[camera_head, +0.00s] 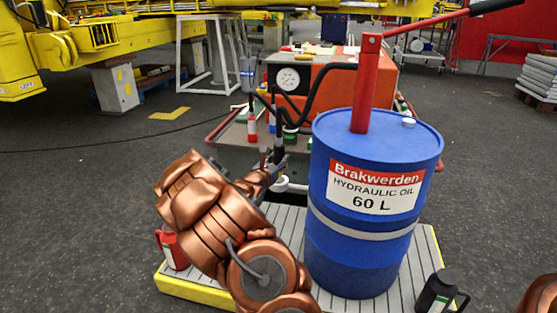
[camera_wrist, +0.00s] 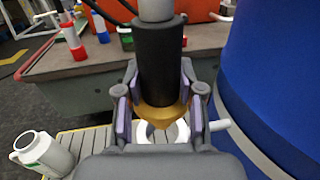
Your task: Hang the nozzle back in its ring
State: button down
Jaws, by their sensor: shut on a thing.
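The nozzle (camera_wrist: 160,60) is a black cylinder with a brass cone tip and a grey upper part. In the wrist view it stands about upright between the two fingers of my gripper (camera_wrist: 160,108), which is shut on it. The white ring (camera_wrist: 180,132) is just below and behind the brass tip, with a short white stub toward the blue drum (camera_wrist: 275,60). The nozzle and fingers hide part of the ring. I cannot tell whether the tip is inside it. In the head view my gripper (camera_head: 274,168) is left of the drum (camera_head: 335,245), and the ring (camera_head: 283,186) shows beside it.
A black hose (camera_head: 315,95) arches near the drum's red pump post (camera_head: 366,90). Behind is a grey bench (camera_head: 225,150) with bottles and an orange unit with a gauge (camera_head: 289,79).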

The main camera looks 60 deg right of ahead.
jog(key=shift+f+b, duration=1.2)
jog(key=shift+f, duration=1.05)
jog(key=shift+a+p, duration=0.15)
jog(key=shift+p, duration=0.5)
jog(key=shift+f, duration=0.6)
jog(key=c, duration=1)
grip_release()
jog(key=s+a, duration=0.1)
jog(key=a, duration=1)
jog(key=shift+s, duration=0.4)
jog(key=shift+d+r, duration=0.1)
